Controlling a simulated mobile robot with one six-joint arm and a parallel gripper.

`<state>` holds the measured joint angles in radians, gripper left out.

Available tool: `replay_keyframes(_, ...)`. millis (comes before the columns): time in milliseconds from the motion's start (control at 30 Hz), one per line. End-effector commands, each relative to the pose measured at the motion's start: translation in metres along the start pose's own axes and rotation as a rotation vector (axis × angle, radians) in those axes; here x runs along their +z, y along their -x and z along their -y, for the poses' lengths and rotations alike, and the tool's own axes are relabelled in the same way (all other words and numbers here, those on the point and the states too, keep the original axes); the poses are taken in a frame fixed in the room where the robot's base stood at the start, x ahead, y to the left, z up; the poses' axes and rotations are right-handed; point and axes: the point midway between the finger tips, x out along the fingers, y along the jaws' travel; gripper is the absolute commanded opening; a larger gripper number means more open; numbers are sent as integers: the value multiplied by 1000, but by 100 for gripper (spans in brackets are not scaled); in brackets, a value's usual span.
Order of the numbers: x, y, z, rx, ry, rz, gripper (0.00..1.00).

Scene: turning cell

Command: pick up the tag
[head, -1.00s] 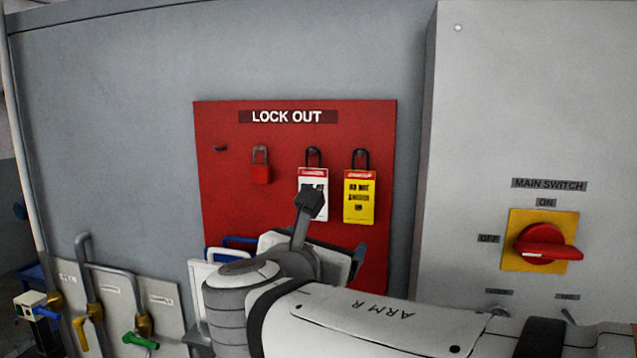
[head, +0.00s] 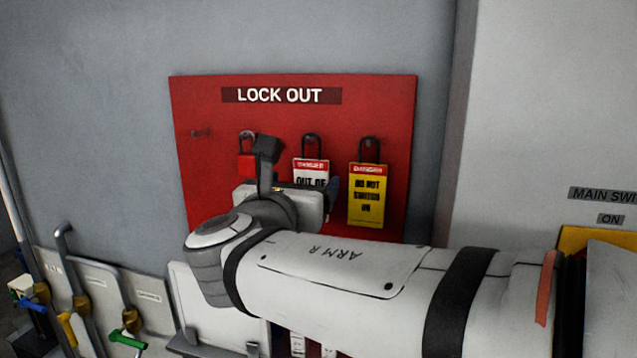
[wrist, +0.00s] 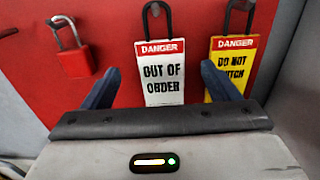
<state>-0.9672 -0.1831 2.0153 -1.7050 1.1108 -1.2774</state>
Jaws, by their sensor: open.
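Two tags hang by black loops from pegs on the red lock out board (head: 290,120). The white "OUT OF ORDER" tag (head: 310,174) has a red DANGER header; its lower part is hidden by my wrist in the head view. In the wrist view the white tag (wrist: 163,75) hangs ahead, between my two blue fingers. The yellow "DO NOT SWITCH ON" tag (head: 366,196) hangs to its right; in the wrist view the right finger partly covers the yellow tag (wrist: 232,58). My gripper (wrist: 162,80) is open; I cannot tell whether it touches the white tag.
A red padlock (head: 246,165) hangs left of the white tag and also shows in the wrist view (wrist: 72,58). An empty peg (head: 202,133) is at the far left. The grey main switch cabinet (head: 540,110) stands right of the board. Pipes with coloured valve handles (head: 128,340) are at lower left.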

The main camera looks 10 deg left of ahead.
Motion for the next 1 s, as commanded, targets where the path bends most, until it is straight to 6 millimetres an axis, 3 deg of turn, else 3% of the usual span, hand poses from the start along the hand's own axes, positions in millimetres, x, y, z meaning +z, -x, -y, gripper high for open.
replay_keyframes(267, -3, -42, 2, -9, 2, -2, 82)
replay_keyframes(567, -5, -47, 3, -8, 1, -1, 82)
replay_keyframes(1000, -5, -47, 3, -9, 1, -1, 47)
